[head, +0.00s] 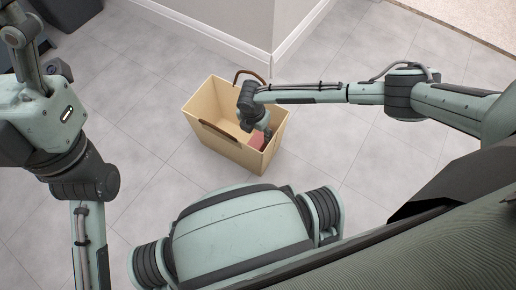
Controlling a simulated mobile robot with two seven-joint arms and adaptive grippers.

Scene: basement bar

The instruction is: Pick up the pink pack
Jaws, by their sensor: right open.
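A pink pack (257,140) lies inside a tan bin (222,144), near its right end. Only part of the pack shows; my arm and the bin wall hide the rest. My right arm comes in from the right and bends down over the bin. My right gripper (265,132) is open and inside the bin, at the pack's upper right in the picture. Its fingertips are small and partly hidden, so I cannot tell whether they touch the pack. My left arm stands at the left, but its gripper is out of view.
The bin stands on a grey tiled floor (150,122) and has dark curved handles (220,132) on its long sides. A wall corner with a white baseboard (225,42) is close behind it. A dark object (68,12) stands at the top left. Floor left of the bin is clear.

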